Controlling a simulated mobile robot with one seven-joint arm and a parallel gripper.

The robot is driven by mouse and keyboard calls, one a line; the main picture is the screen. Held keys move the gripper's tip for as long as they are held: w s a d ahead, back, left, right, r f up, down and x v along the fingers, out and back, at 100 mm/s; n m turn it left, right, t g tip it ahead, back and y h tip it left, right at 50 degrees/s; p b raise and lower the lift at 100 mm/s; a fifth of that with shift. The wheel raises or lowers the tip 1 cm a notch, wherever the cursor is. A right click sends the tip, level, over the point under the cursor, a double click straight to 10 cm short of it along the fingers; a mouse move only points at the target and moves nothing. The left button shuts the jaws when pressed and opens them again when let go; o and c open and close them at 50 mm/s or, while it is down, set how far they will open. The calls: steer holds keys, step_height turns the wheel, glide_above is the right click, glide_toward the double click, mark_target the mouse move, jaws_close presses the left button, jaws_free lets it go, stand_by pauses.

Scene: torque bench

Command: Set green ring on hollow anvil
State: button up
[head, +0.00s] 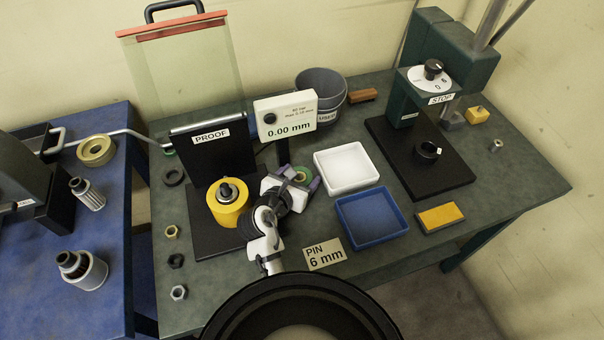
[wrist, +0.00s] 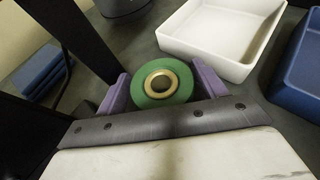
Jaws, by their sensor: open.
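The green ring (wrist: 162,83) has a brass-coloured centre with a hole. In the wrist view it sits between the two purple fingers of my gripper (wrist: 162,90); a small part of it shows in the head view (head: 303,174). My gripper (head: 302,180) is open around the ring, low over the bench, left of the white tray. Whether either finger touches the ring I cannot tell. What looks like the hollow anvil is a short black open cylinder (head: 427,151) on the black base of the press at the right. Nothing is seen on top of it.
The white tray (head: 323,157) and blue tray (head: 345,221) lie between my gripper and the press (head: 428,90). The proof stand (head: 210,158) with a yellow cylinder (head: 228,208) is close on the left. A gauge (head: 285,117) stands behind. A yellow-orange block (head: 440,216) lies right of the blue tray.

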steer(key=shift+s+r, duration=0.1)
steer(key=shift+c, duration=0.3)
steer(key=c, duration=1)
steer(key=shift+r, duration=0.1)
steer(key=c, duration=0.3)
